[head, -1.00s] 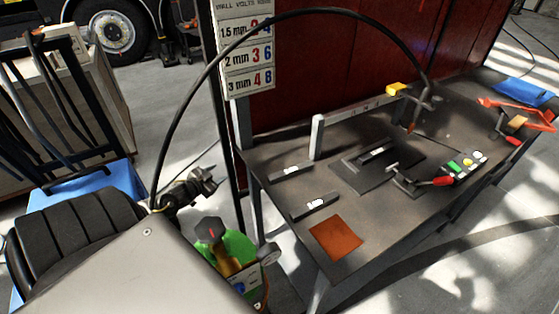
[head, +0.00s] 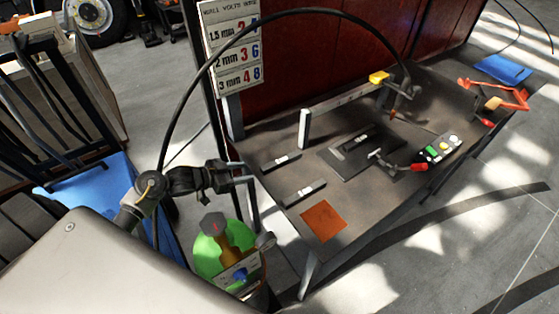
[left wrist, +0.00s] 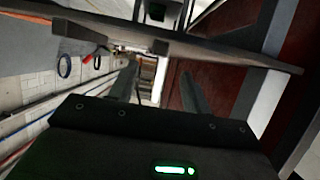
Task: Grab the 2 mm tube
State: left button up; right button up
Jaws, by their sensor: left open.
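Two short dark tubes with white labels lie on the bench's left part: the farther tube (head: 281,162) and the nearer tube (head: 304,193). The labels are too small to read, so I cannot tell which is 2 mm. My left gripper (head: 252,172) is open and empty, just off the bench's left end, close to both tubes and touching neither. In the left wrist view its two fingers (left wrist: 157,90) are spread apart, with the bench edge (left wrist: 230,56) crossing beyond them. My right gripper is not in view.
The dark bench (head: 275,210) holds an orange square (head: 323,221), a clamp fixture (head: 357,143), a button box (head: 439,147) and an upright post (head: 304,129). A black cable arches overhead. A wall chart (head: 232,54) lists thicknesses. A green round object (head: 208,255) is below my gripper.

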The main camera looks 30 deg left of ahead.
aim_at(263, 168)
pick_arm(q)
jog(key=x, duration=0.4)
jog(key=shift+w+r+p, duration=0.1)
jog(key=shift+w+p, duration=0.05)
jog(key=shift+p, duration=0.3)
jog(key=p+x, duration=0.1)
jog(key=x, duration=0.4)
jog(key=shift+r, duration=0.1)
jog(key=shift+c, duration=0.7)
grip_shut()
